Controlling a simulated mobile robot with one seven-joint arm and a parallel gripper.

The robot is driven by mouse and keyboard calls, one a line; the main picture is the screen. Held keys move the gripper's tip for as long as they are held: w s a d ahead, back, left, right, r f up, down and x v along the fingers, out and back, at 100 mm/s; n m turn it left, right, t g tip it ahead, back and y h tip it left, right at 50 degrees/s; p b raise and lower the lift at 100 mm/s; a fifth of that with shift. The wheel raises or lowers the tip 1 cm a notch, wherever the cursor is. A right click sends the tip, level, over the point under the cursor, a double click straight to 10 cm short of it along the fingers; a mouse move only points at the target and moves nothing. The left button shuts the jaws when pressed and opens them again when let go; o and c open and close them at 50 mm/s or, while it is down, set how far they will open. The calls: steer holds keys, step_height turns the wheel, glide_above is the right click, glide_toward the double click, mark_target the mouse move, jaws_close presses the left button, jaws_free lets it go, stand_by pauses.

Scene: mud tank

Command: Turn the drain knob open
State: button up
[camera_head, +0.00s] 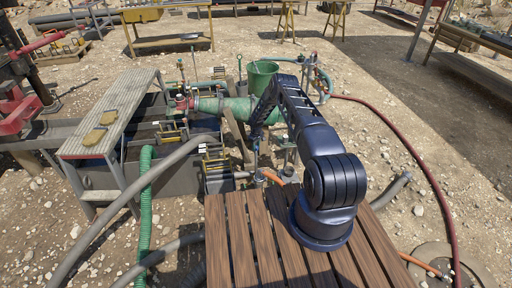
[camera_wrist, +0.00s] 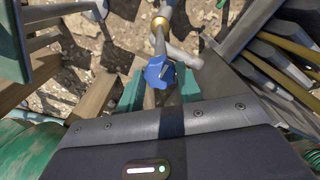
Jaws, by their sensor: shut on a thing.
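The drain knob (camera_wrist: 158,72) is a small blue knob on a metal stem with a brass fitting, just beyond my gripper's edge in the wrist view. My gripper (camera_wrist: 160,88) shows mainly as a dark body with a status light at the bottom of that view. It is shut on the blue knob, though the finger contact is not clearly visible. In the head view my arm reaches from the wooden deck over the pipework, and my gripper (camera_head: 254,143) points down beside the green pipe. The knob cannot be made out there.
A green bucket (camera_head: 262,76) and a thick green pipe (camera_head: 222,107) lie close to my arm. A metal tank with a grated walkway (camera_head: 112,112) stands at left. Hoses, including a red hose (camera_head: 400,140), cross the gravel.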

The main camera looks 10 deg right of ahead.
steer(key=o, duration=1)
steer(key=shift+r, duration=0.1)
step_height(320, 180, up, 11)
steer(key=shift+f, duration=0.2)
